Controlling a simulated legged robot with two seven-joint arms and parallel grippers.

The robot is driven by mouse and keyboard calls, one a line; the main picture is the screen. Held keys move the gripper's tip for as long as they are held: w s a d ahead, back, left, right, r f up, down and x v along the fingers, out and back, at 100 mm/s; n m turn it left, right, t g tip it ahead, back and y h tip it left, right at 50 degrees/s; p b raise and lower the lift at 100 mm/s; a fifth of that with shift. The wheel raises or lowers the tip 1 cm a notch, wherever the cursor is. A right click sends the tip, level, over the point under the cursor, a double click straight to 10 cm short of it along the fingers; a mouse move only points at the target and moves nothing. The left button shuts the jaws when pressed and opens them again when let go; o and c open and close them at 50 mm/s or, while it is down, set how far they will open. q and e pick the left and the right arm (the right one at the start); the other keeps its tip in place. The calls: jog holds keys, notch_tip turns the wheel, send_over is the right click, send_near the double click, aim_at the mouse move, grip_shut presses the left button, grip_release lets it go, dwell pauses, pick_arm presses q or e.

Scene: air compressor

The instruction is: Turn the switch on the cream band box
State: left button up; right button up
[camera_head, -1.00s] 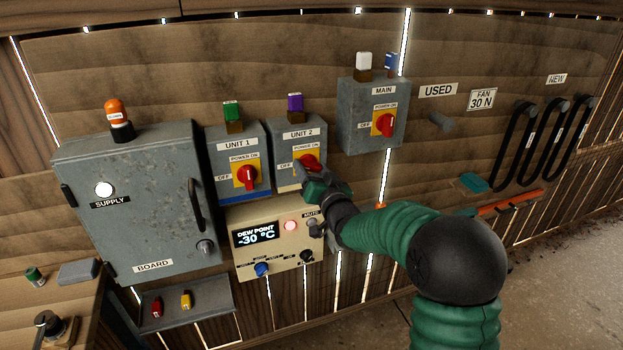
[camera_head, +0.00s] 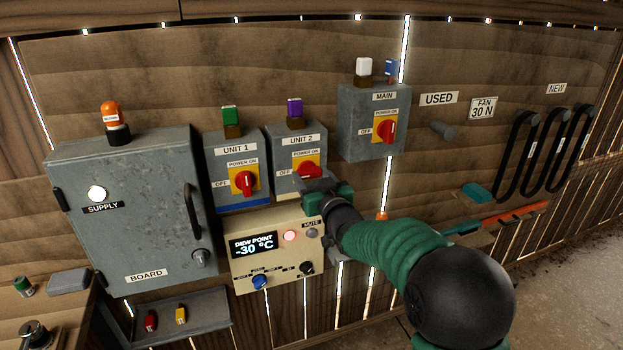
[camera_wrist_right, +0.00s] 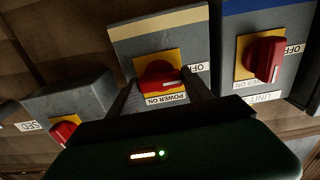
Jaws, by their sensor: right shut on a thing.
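The cream band box is the grey UNIT 2 box (camera_head: 283,150); its cream band (camera_wrist_right: 160,21) shows in the wrist view, which is upside down. Its red switch (camera_head: 309,171) sits on a yellow plate and also shows in the wrist view (camera_wrist_right: 160,74). There its white mark lies sideways, toward the OFF label side. My right gripper (camera_head: 318,186) is at the box front, shut on the red switch, with one finger (camera_wrist_right: 124,100) and the other (camera_wrist_right: 199,88) on either side of it. The gripper hides the box's lower right part. My left gripper is not in view.
The UNIT 1 box (camera_head: 225,155) with a blue band stands close on the left. The MAIN box (camera_head: 365,140) is to the upper right. A cream DEW POINT panel (camera_head: 285,272) sits just below. A grey BOARD cabinet (camera_head: 140,230) fills the left.

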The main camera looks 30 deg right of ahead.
jog(key=shift+f, duration=0.4)
jog(key=o, duration=1.1)
jog(key=shift+c, duration=0.2)
jog(key=o, duration=0.3)
jog(key=shift+r, duration=0.15)
jog(key=shift+r, duration=0.1)
jog(key=v, duration=1.7)
jog(key=shift+b, duration=0.3)
jog(key=shift+w+d, duration=0.1)
jog(key=shift+d, duration=0.1)
